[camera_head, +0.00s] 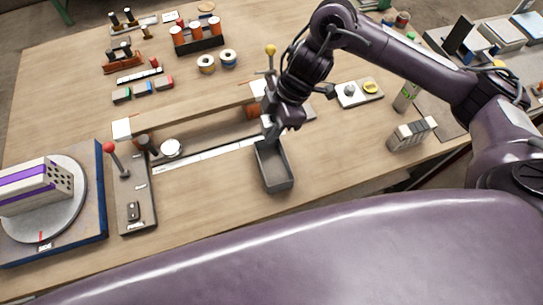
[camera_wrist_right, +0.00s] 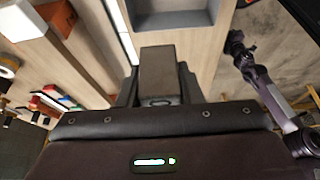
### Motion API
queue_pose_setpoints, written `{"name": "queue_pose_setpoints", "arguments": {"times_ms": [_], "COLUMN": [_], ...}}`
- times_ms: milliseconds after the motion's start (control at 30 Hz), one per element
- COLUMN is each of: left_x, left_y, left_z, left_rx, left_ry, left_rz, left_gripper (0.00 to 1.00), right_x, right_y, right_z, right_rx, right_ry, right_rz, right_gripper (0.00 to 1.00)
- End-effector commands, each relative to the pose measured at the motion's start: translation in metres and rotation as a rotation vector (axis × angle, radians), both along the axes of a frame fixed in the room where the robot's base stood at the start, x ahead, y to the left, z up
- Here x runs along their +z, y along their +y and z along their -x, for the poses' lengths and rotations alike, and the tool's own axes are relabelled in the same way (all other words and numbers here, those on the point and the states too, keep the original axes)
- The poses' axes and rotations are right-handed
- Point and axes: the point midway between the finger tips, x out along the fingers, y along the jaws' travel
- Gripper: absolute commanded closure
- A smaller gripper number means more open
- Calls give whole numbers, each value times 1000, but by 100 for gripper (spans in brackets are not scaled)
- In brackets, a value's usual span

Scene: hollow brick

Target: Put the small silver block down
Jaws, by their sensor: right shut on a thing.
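My right gripper (camera_head: 270,132) points down at the far end of an open grey tray (camera_head: 290,184) on the wooden table. In the head view its fingers hide what they hold. In the wrist view the gripper is shut on a small grey block (camera_wrist_right: 160,72), which I take to be the silver block. Part of the tray (camera_wrist_right: 170,18) shows beyond it at the top. I cannot tell whether the block touches anything below. My left gripper does not show in the head view.
A long wooden beam (camera_head: 190,115) and a pale strip (camera_head: 208,155) lie left of the gripper. A red-knobbed lever fixture (camera_head: 134,195) and a blue-edged turntable (camera_head: 100,205) stand further left. A white-and-grey block stack (camera_head: 411,133) stands right.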

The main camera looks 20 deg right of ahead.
Motion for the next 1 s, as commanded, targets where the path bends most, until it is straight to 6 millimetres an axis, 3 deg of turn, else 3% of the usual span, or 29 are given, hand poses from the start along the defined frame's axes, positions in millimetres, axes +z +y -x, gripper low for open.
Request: {"name": "queue_pose_setpoints", "arguments": {"times_ms": [100, 333, 567, 800, 1000], "left_x": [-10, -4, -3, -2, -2], "left_y": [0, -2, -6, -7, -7], "left_z": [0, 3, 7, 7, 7], "left_rx": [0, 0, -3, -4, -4], "left_ry": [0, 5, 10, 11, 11], "left_rz": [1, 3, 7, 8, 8], "left_gripper": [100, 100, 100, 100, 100], "right_x": [-37, -86, -107, -141, -146], "right_y": [1, 0, 0, 0, 0], "right_z": [2, 1, 0, 0, 0], "right_rx": [-4, -4, -3, -4, -2], "right_ry": [8, 4, 0, 2, -2], "right_rz": [-3, 0, 0, 0, 0], "right_gripper": [99, 99, 99, 99, 99]}}
